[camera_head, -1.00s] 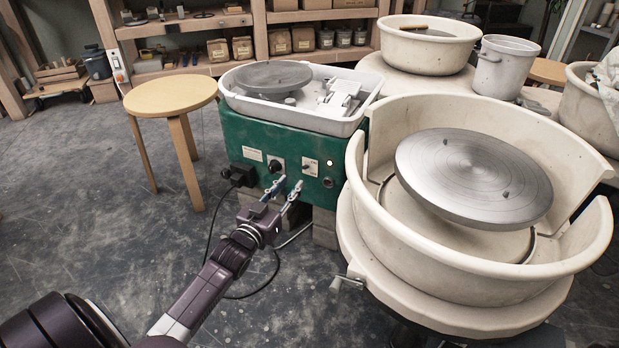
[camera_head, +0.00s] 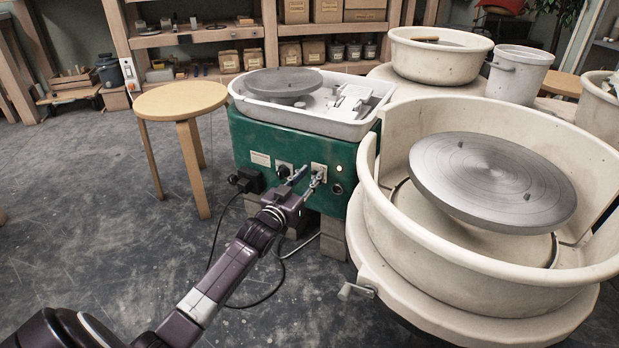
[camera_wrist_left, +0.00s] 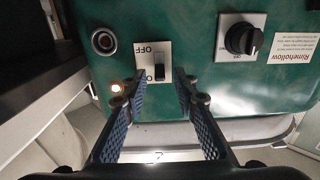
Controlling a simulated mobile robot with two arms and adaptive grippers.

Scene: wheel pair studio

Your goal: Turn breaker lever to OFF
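The breaker lever (camera_wrist_left: 160,73) is a small black lever on a pale plate (camera_wrist_left: 150,58) marked OFF and ON. The plate is on the green front of the wheel unit and looks upside down in the left wrist view. The lever sits at the plate's ON end. In the head view the plate (camera_head: 319,168) shows just beyond my fingers, and the lever cannot be made out. My left gripper (camera_head: 307,177) is open and empty, pointing at the plate. In the left wrist view its fingers (camera_wrist_left: 158,92) stand either side of the lever, apparently short of it. My right gripper is out of view.
A black rotary knob (camera_wrist_left: 242,39) and a lit lamp (camera_wrist_left: 116,88) flank the plate. A round socket (camera_wrist_left: 103,40) is near the lamp. A large cream basin (camera_head: 390,220) stands close on the right, a wooden stool (camera_head: 181,100) on the left.

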